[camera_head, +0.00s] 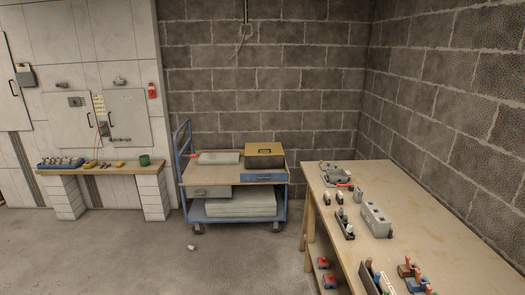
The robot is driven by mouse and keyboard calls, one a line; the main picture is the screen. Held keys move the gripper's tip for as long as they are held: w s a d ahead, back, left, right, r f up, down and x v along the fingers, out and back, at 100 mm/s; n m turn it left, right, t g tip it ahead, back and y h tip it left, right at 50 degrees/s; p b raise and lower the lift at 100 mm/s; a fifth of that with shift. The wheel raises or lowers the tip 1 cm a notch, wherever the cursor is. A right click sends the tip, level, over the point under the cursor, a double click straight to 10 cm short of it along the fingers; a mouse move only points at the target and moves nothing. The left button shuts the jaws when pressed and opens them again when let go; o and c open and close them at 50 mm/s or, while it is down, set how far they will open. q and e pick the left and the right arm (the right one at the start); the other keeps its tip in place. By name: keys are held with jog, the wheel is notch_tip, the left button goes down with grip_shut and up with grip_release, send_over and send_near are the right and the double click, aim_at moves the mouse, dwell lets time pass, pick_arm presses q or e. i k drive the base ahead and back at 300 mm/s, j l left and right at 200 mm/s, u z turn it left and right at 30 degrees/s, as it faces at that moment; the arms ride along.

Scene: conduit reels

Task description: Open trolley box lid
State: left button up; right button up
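A blue-framed trolley (223,190) stands against the block wall near the middle of the head view. On the right of its wooden top sits a box (265,160) with a yellowish-brown top and a dark front; its lid looks closed. Neither of my grippers shows in the head view.
A flat grey-green case (218,157) lies on the trolley top, left of the box. A long wooden workbench (400,215) with tools and grey blocks fills the right side. A narrow shelf (100,170) runs along the left wall. The concrete floor (170,260) before the trolley is mostly clear.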

aim_at(251, 149)
jog(key=i+u, duration=0.25)
jog(key=i, duration=1.3)
jog(key=i+j+z, duration=0.1)
jog(key=i+z, duration=0.15)
jog(key=i, duration=0.3)
jog(key=i+j+z, duration=0.3)
jog(key=i, duration=0.25)
jog(key=i+j+z, duration=0.25)
jog(key=i, duration=0.3)
jog(key=i+j+z, duration=1)
jog(key=j, duration=0.25)
jog(key=k+l, duration=0.05)
